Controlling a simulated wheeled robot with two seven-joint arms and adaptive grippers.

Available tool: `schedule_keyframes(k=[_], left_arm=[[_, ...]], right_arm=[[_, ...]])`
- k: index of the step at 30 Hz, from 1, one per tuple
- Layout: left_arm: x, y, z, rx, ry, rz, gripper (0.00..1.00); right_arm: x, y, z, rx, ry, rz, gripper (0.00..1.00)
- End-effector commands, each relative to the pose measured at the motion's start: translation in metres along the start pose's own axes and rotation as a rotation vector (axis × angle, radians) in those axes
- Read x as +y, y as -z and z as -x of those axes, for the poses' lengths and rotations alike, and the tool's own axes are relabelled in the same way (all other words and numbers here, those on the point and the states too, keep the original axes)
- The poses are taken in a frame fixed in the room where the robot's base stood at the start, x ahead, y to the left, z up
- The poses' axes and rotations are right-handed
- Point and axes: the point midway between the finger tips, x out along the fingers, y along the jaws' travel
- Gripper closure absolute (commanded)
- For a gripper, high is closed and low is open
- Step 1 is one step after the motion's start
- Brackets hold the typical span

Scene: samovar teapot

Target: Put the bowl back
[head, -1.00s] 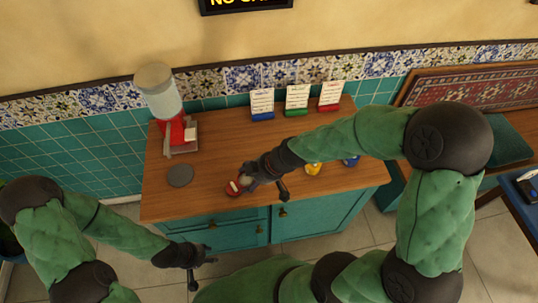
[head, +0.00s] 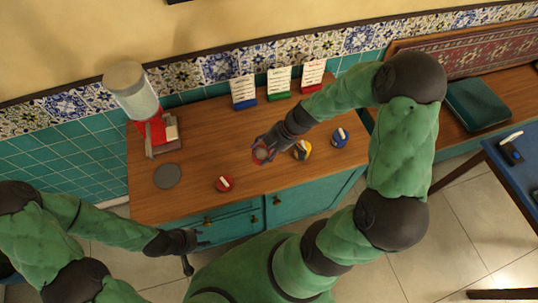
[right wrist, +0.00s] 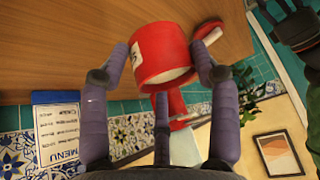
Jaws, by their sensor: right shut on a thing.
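The red bowl (right wrist: 160,52), with a white label on its side, sits between the fingers of my right gripper (right wrist: 163,75) in the right wrist view. In the head view my right gripper (head: 262,150) is shut on this bowl (head: 259,156) over the middle of the counter; the arm partly hides it. I cannot tell the bowl's height above the wood. My left gripper (head: 194,254) is open and empty, in front of the cabinet.
Menu cards on blue (head: 244,92), green (head: 279,83) and red (head: 312,75) bases line the back. A red dispenser (head: 150,130) and grey disc (head: 167,176) are at left.

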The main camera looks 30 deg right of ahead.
Motion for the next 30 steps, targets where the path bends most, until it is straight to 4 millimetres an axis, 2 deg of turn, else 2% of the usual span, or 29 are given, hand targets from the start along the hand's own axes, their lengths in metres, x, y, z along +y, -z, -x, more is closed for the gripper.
schedule_keyframes(k=[1,11,15,29,30], left_arm=[[-0.001,0.000,-0.002,0.000,0.000,0.000,0.60],[-0.002,0.000,-0.006,0.000,0.000,0.000,0.60],[-0.004,0.001,-0.010,0.000,0.000,0.000,0.60],[-0.005,0.001,-0.014,0.000,0.000,0.000,0.60],[-0.005,0.001,-0.013,0.000,0.000,0.000,0.60]], right_arm=[[0.004,-0.008,-0.004,0.000,-0.001,-0.003,0.84],[0.017,-0.033,-0.016,0.000,-0.001,-0.002,0.84],[0.016,-0.042,-0.034,0.000,0.000,-0.001,0.84],[0.017,-0.046,-0.040,0.000,-0.003,0.001,0.84],[0.016,-0.046,-0.040,0.000,-0.002,0.001,0.32]])
